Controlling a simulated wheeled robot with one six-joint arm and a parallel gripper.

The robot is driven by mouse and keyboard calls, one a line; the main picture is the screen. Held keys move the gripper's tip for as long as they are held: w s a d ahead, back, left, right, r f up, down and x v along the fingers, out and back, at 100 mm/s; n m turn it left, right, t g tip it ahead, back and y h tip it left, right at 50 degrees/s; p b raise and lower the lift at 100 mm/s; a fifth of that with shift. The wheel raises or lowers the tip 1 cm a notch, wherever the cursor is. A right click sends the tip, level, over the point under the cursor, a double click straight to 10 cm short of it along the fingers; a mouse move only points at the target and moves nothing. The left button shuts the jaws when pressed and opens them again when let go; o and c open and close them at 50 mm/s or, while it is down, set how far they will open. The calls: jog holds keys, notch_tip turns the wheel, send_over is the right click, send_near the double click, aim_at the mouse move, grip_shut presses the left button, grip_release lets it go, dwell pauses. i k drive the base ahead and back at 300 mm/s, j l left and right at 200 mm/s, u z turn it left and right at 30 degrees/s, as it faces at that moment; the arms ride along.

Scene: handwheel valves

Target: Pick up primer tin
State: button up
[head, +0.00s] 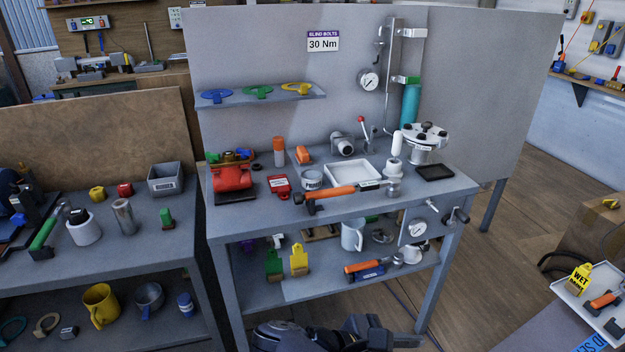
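The primer tin (312,181) is a small, short, round grey tin with a pale label reading roughly "PRIMER". It stands upright on the grey workbench top (262,212), left of the middle. Dark parts of my own arm show at the bottom edge, well below and in front of the bench. No gripper fingers can be made out there.
A red box (279,187) stands left of the tin and a white tray (354,172) right of it. An orange-capped bottle (279,152) and a small orange item (303,154) stand behind. The shelf (300,97) holds coloured handwheels.

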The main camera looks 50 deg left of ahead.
aim_at(311, 178)
jog(key=i+j+u, duration=0.2)
jog(key=u, duration=0.15)
jog(key=i+j+u, duration=0.25)
jog(key=u, duration=0.15)
jog(key=i+j+u, duration=0.35)
jog(key=i+j, duration=0.2)
jog(key=i, duration=0.25)
jog(key=i+j, duration=0.2)
jog(key=i, duration=0.25)
